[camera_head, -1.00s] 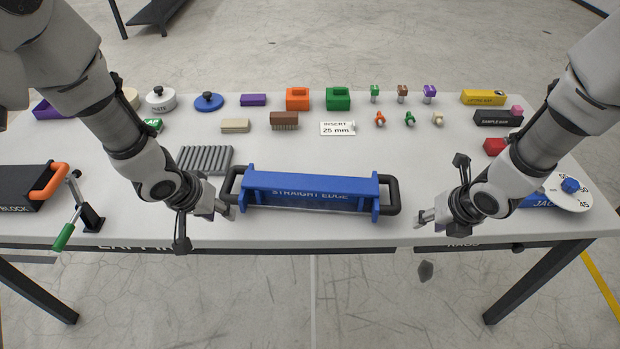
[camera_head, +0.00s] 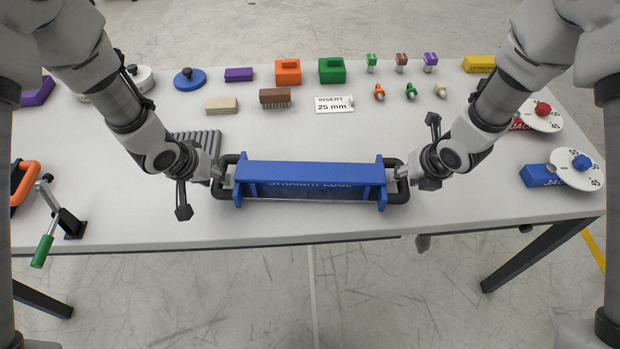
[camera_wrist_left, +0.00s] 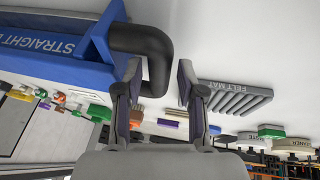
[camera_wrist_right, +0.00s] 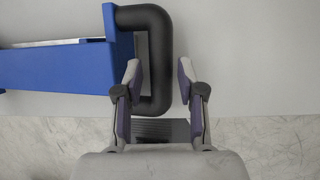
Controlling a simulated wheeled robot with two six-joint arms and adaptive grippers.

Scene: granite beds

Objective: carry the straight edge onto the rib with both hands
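The blue straight edge (camera_head: 310,173) lies along the front of the table, with a black handle at each end. My left gripper (camera_head: 222,174) is at the left handle (camera_head: 218,188). In the left wrist view the fingers (camera_wrist_left: 158,88) are apart with the handle bar between them. My right gripper (camera_head: 400,174) is at the right handle (camera_head: 404,190). In the right wrist view its fingers (camera_wrist_right: 160,80) stand open on either side of the handle bar (camera_wrist_right: 160,45), with a gap at the right finger. I cannot make out a rib.
A grey ribbed felt mat (camera_head: 202,141) lies behind the left handle. A brush (camera_head: 275,96), an insert card (camera_head: 333,104) and coloured blocks stand farther back. A green-handled clamp (camera_head: 62,222) is at left; blue (camera_head: 541,176) and red jacks are at right.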

